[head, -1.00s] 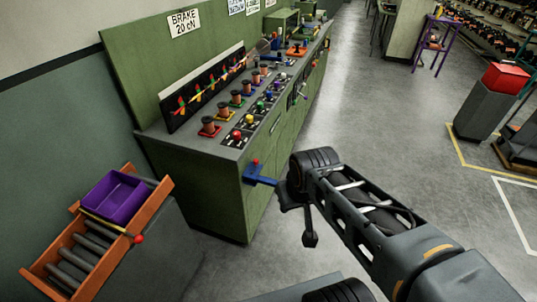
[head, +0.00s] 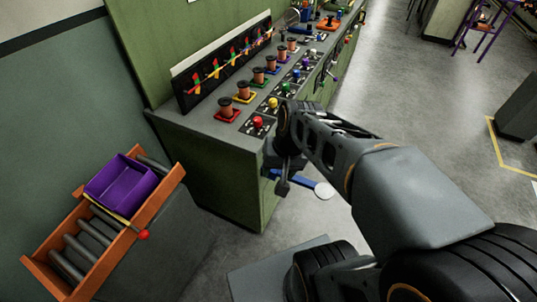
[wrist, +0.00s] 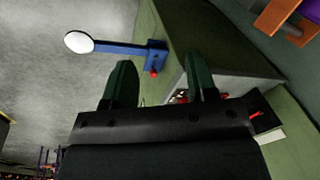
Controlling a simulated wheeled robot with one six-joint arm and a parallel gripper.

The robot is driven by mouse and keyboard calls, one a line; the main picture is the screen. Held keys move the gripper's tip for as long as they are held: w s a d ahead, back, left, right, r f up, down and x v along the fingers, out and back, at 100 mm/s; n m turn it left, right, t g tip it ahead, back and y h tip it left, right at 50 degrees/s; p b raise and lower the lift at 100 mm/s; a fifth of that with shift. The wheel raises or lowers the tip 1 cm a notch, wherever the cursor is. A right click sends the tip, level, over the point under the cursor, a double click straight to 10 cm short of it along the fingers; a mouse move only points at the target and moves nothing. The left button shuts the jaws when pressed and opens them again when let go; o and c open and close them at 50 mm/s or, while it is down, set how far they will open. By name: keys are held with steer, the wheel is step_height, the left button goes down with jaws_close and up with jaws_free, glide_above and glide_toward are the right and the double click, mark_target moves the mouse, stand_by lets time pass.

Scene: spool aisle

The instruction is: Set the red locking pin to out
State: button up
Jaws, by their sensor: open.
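A blue bar runs from the bracket to a white disc (wrist: 79,42). In the head view the bar (head: 297,180) and disc (head: 324,190) show below my gripper (head: 282,172), which hides the bracket's knob. In the wrist view the knob appears between the two fingers of my gripper (wrist: 158,62), apart from them as far as I can tell. The gripper is open and empty.
Another red ball (head: 144,235) is on the side of an orange roller rack (head: 163,190) holding a purple bin (head: 121,187). The green bench (head: 215,180) carries spools and coloured knobs, including a red one (head: 258,122).

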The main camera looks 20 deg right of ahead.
steer(key=w+d+f+m+t+y+b, duration=0.1)
steer(key=w+d+f+m+y+b, duration=0.3)
steer(key=f+m, duration=0.1)
steer(key=w+d+f+m+t+y+b, duration=0.1)
steer(key=w+d+f+m+y+b, duration=0.2)
steer(key=w+d+f+m+b, duration=0.1)
steer(key=w+d+f+m+t+y+b, duration=0.1)
steer(key=w+d+f+m+y+b, duration=0.3)
steer(key=f+m, duration=0.3)
steer(key=shift+w+f+m+t+y+b, duration=0.35)
steer(key=shift+f+b, duration=0.2)
steer(key=shift+b, duration=0.35)
steer(key=w+d+f+m+t+y+b, duration=0.1)
steer(key=d+f+m+t+b, duration=0.1)
steer(key=d+t, duration=0.15)
steer(key=w+d+f+m+t+b, duration=0.1)
steer(key=d+f+m+t, duration=0.1)
steer(key=d+m, duration=0.15)
steer(key=shift+n, duration=0.4)
steer(key=x, duration=0.4)
steer(key=b+x, duration=0.1)
steer(key=x, duration=0.3)
steer(key=b+x, duration=0.1)
steer(key=x, duration=0.3)
steer(key=shift+a+r, duration=0.1)
steer(key=shift+r, duration=0.15)
jaws_close()
